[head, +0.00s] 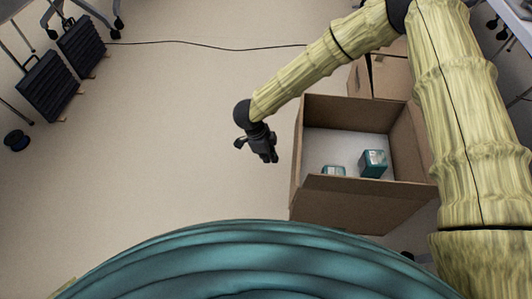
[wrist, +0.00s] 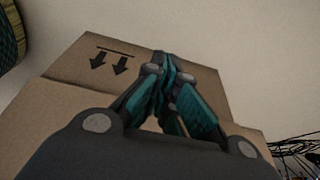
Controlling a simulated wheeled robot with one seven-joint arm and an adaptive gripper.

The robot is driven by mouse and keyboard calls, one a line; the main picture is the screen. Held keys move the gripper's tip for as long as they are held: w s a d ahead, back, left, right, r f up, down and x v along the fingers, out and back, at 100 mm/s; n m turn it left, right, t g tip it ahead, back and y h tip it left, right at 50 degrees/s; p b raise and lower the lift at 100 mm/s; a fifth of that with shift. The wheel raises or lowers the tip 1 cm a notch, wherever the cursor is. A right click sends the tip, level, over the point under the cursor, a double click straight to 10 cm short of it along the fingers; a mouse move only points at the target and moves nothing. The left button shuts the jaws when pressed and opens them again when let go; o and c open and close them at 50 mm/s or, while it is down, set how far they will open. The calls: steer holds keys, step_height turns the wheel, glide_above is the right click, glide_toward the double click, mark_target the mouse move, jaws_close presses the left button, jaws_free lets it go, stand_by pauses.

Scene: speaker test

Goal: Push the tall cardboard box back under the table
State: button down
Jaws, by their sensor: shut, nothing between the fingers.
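An open cardboard box (head: 300,165) stands on the floor right of centre in the head view. Another cardboard box (head: 388,76) stands behind it, partly hidden by my arm. I cannot tell which is the tall one. The wrist view shows a cardboard surface (wrist: 120,65) with two printed arrows beyond the fingers. My gripper (head: 270,157) is to the left of the open box, pointing down, apart from it in the head view. In the wrist view my gripper (wrist: 165,68) has its fingers together and empty. A pale table edge (head: 514,22) shows at the upper right.
Two small teal cartons (head: 373,163) (head: 334,170) sit inside the open box. Dark folded items (head: 48,84) and chair legs are at the upper left. A black cable (head: 225,48) crosses the floor. Tangled wires (wrist: 295,155) show in the wrist view.

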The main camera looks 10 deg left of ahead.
steer(key=d+b, duration=0.1)
steer(key=d+f+b, duration=0.1)
steer(key=d, duration=0.1)
steer(key=d+f+b, duration=0.1)
steer(key=shift+d+f, duration=0.15)
steer(key=shift+d, duration=0.25)
